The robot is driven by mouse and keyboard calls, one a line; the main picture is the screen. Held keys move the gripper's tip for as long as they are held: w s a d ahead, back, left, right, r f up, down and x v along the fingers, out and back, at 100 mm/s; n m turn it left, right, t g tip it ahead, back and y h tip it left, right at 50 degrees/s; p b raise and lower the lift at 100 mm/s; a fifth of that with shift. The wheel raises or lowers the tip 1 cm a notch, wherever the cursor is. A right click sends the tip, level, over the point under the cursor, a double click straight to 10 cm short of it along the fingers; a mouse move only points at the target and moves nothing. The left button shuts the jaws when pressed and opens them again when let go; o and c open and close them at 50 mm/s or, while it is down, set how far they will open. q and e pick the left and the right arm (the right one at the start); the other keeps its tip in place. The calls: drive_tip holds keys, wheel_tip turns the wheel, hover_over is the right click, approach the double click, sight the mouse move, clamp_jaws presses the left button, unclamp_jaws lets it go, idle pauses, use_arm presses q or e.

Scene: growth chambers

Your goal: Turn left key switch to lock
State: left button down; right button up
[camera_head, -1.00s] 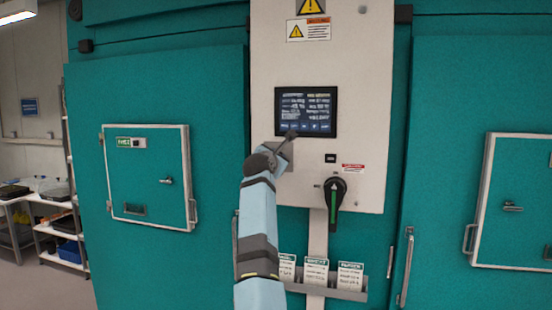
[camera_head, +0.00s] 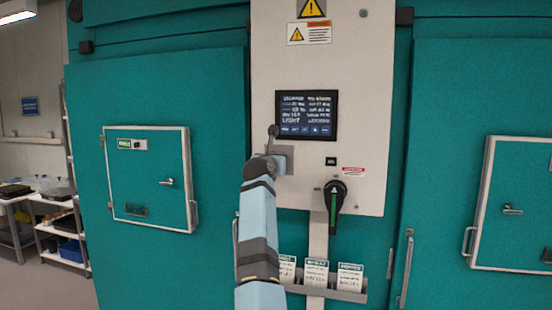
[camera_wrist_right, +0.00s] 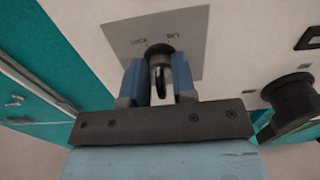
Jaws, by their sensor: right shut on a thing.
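The left key switch sits on a small grey plate (camera_head: 289,160) below the screen of the white control panel; my right arm covers most of it in the head view. In the right wrist view the grey plate (camera_wrist_right: 195,35) carries a round dark lock (camera_wrist_right: 160,49) with small lettering above it, hard to read. A dark key (camera_wrist_right: 159,82) stands out from the lock. My right gripper (camera_wrist_right: 159,88) has its two blue fingers on either side of the key and is shut on it. The key's exact angle cannot be told. My left gripper is not in view.
A black rotary handle with a green stripe (camera_head: 334,200) is to the right; a dark round knob (camera_wrist_right: 290,98) is close to the gripper in the wrist view. The screen (camera_head: 306,115) is just above. A leaflet holder (camera_head: 340,293) is below. Teal doors flank the panel.

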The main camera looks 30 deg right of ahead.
drive_tip(key=shift+r+n+p, duration=0.1)
drive_tip(key=shift+n+p, duration=0.2)
drive_tip(key=shift+n, duration=1.4)
drive_tip(key=shift+w+n, duration=0.1)
drive_tip(key=shift+n, duration=0.7)
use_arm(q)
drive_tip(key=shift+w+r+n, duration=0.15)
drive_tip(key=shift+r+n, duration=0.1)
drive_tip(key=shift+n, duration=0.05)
use_arm(e)
drive_tip(key=shift+n, duration=0.5)
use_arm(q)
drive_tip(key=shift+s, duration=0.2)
use_arm(e)
drive_tip(key=o, duration=0.6)
drive_tip(key=shift+f, duration=0.2)
